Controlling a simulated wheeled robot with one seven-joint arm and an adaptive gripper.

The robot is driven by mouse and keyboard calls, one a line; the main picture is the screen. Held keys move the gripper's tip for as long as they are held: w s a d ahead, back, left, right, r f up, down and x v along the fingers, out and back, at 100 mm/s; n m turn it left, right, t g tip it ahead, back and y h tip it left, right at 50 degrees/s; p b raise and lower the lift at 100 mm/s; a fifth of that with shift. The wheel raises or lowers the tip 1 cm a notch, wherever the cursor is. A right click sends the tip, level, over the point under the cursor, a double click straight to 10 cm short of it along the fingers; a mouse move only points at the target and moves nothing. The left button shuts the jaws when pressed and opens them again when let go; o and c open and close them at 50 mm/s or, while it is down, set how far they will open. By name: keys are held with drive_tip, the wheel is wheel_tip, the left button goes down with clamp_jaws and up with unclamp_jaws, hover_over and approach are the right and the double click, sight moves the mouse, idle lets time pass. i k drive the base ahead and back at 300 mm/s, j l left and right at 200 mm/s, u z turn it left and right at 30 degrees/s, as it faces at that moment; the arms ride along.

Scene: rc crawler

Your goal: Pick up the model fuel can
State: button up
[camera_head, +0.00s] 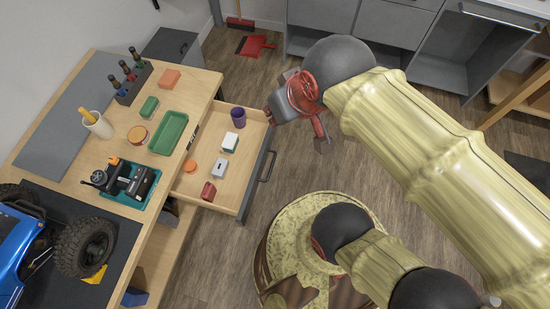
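A small red block-like object (208,191) lies in the open drawer (245,196) near its front left corner. It looks most like the model fuel can, but it is too small to be sure. My gripper (298,130) hangs in the air beyond the drawer's right side, up and to the right of the red object. Its two fingers look spread apart with nothing between them. It touches nothing that I can see.
On the workbench (100,165) are a green tray (168,133), a teal caddy (128,184) and a blue crawler (20,245).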

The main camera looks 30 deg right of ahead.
sight(208, 194)
drive_tip(key=i+j+u, duration=0.1)
drive_tip(key=j+u, duration=0.4)
drive_tip(key=j, duration=0.15)
drive_tip(key=j+z, duration=0.1)
drive_tip(key=z, duration=0.35)
drive_tip(key=k+z, duration=0.1)
drive_tip(key=z, duration=0.35)
drive_tip(key=k+z, duration=0.1)
drive_tip(key=z, duration=0.35)
drive_tip(key=j+z, duration=0.1)
drive_tip(key=z, duration=0.35)
drive_tip(key=k+l, duration=0.1)
drive_tip(key=k, duration=0.4)
drive_tip(key=k+l, duration=0.1)
drive_tip(key=k, duration=0.4)
drive_tip(key=j+z, duration=0.05)
